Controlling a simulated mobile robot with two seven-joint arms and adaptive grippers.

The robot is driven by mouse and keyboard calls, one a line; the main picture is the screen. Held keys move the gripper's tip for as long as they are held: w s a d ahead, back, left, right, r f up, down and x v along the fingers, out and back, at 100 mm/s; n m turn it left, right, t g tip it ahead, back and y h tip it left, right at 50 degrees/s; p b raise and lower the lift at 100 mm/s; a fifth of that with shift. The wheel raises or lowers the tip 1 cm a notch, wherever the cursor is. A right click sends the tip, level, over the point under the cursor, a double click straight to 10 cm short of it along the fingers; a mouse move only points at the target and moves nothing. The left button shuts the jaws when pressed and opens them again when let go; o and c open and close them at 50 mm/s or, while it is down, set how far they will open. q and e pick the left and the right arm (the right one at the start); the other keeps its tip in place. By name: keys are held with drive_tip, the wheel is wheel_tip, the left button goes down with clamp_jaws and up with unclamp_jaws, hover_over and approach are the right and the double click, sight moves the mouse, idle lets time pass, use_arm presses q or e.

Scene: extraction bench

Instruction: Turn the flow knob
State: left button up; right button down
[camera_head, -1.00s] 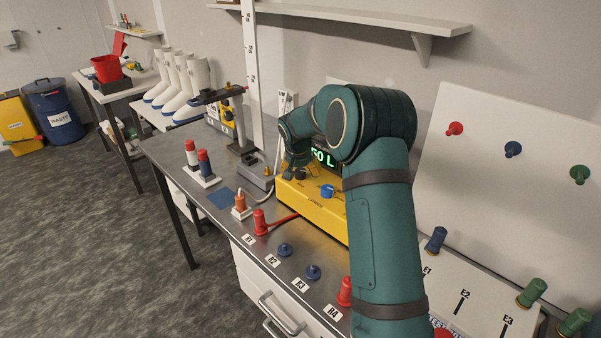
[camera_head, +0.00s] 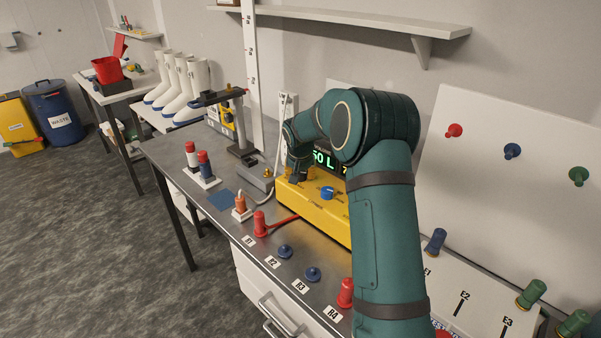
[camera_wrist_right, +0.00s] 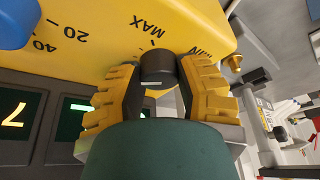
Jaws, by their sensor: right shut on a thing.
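The yellow unit (camera_head: 318,210) stands on the bench with a lit green display (camera_head: 323,159). In the wrist view a dark round knob (camera_wrist_right: 158,66) sits on its yellow face, with MIN and MAX marked around it. My right gripper (camera_wrist_right: 160,85) is shut on this knob, one yellow-padded finger on each side. In the head view my right gripper (camera_head: 297,179) is at the unit's left part and hides the knob. A blue knob (camera_head: 327,193) with a number scale is beside it and also shows in the wrist view (camera_wrist_right: 14,22). My left gripper is out of view.
A red plug (camera_head: 260,224), blue caps (camera_head: 284,252) and another red plug (camera_head: 346,292) stand along the bench front. A grey box (camera_head: 257,184) and a stand (camera_head: 240,130) are left of the unit. A pegboard (camera_head: 500,190) is at right.

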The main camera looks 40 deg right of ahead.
drive_tip(key=shift+n+t+y+p, duration=0.4)
drive_tip(key=shift+n+y+p, duration=0.1)
drive_tip(key=shift+n, duration=1.2)
drive_tip(key=c, duration=0.6)
unclamp_jaws()
drive_tip(key=shift+o, duration=0.2)
drive_tip(key=v, duration=1.2)
